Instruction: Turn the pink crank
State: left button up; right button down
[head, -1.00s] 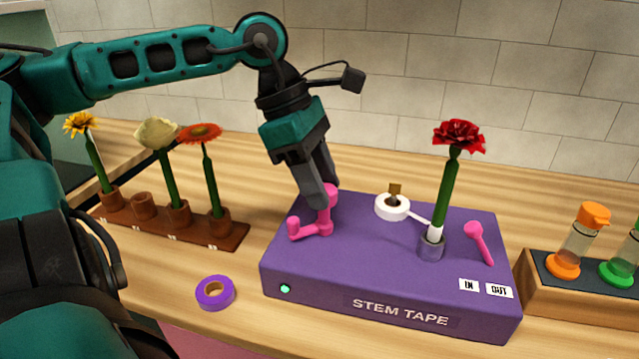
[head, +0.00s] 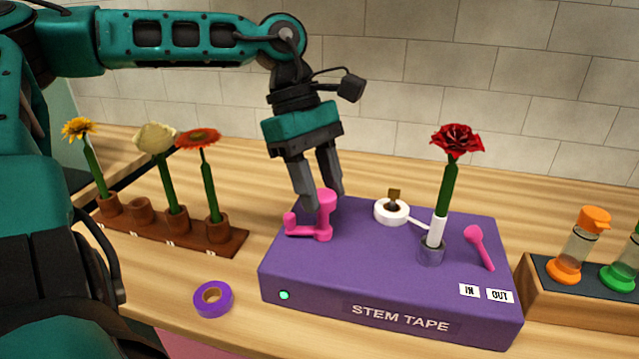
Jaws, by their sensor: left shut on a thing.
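The pink crank (head: 324,228) is on the left part of the purple stem tape machine (head: 390,290). It has a tall upright knob on the right and a short peg on the left of its flat arm. My left gripper (head: 323,199) points down from above, shut on the tall knob with one finger at each side. A red flower (head: 457,141) stands upright in the grey holder (head: 431,252) on the machine. White tape covers the lower part of its green stem. A white tape roll (head: 391,211) sits behind, its strip reaching toward the stem. My right gripper is out of view.
A pink lever (head: 478,246) is right of the flower, near the IN and OUT labels. A brown rack (head: 165,234) with flowers stands left. A purple tape roll (head: 213,297) lies in front of it. A box with orange and green bottles is at right (head: 533,294).

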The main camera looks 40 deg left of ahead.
pick_arm(q)
jog(key=o, duration=1)
jog(key=shift+o, duration=0.2)
jog(key=p+v, duration=0.1)
jog(key=v, duration=1.2)
jog(key=shift+d, duration=0.1)
